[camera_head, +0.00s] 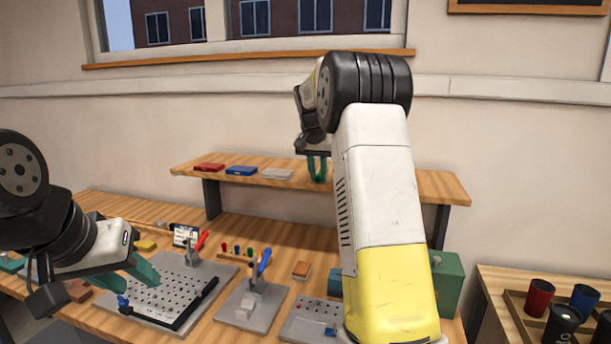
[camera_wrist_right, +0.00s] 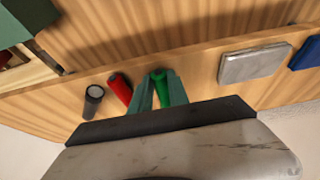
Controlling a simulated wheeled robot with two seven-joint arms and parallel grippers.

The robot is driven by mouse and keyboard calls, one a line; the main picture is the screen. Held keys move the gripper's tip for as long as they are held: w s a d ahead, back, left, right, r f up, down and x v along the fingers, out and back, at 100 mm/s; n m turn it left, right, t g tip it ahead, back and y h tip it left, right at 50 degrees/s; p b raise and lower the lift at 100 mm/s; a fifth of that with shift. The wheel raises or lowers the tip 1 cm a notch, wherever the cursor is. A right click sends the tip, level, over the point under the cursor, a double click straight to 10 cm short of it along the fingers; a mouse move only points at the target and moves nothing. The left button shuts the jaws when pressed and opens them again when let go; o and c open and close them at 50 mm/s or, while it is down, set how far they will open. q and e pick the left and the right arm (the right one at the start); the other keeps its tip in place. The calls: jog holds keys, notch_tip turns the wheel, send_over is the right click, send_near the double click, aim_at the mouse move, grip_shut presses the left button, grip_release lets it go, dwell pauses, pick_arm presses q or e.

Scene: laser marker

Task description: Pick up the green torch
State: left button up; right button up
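The green torch (camera_wrist_right: 161,86) is on the wooden shelf, between the two teal fingers of my right gripper (camera_wrist_right: 160,88) in the right wrist view. The fingers are close to its sides; I cannot tell whether they press on it. In the head view my right gripper (camera_head: 317,167) points down at the shelf, with a bit of green low between its fingers. My right arm hides the shelf to the right of it. My left gripper (camera_head: 138,277) is open and empty above the perforated plate on the bench.
A red torch (camera_wrist_right: 120,88) and a black torch (camera_wrist_right: 94,97) lie beside the green torch. Red (camera_head: 209,167), blue (camera_head: 241,171) and grey (camera_head: 277,174) flat boxes are on the shelf. Below are a perforated plate (camera_head: 165,287) and a green box (camera_head: 449,283).

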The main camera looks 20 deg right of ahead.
aim_at(320, 173)
grip_shut()
jog(key=shift+r, duration=0.75)
notch_tip(320, 173, up, 2)
jog(key=shift+r, duration=0.1)
jog(key=s+a, duration=0.2)
jog(key=s, duration=0.5)
jog(key=s+a+r, duration=0.1)
jog(key=s+a, duration=0.2)
jog(key=s, duration=0.5)
jog(key=shift+a+r, duration=0.15)
jog(key=shift+a, duration=0.2)
